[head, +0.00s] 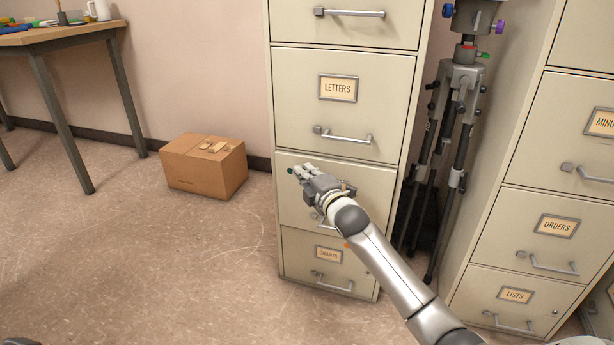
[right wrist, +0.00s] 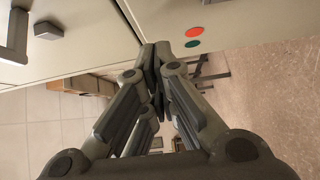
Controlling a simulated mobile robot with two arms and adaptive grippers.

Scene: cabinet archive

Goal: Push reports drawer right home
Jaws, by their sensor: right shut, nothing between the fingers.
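The beige drawer (head: 370,186) between the drawers labelled LETTERS and GRANTS sits in the middle cabinet. My right arm covers where its label would be, so I cannot read its name. It looks about level with its neighbours, but I cannot tell whether a small gap remains. My right gripper (head: 297,172) is shut and empty at the upper left of this drawer front. In the right wrist view its fingertips (right wrist: 154,58) are together close to the beige fronts; contact is unclear.
A cardboard box (head: 205,167) lies on the floor left of the cabinet. A table (head: 60,38) stands at the far left. A tripod (head: 462,95) stands between the cabinets. The right cabinet (head: 530,200) flanks my arm. Floor at front left is clear.

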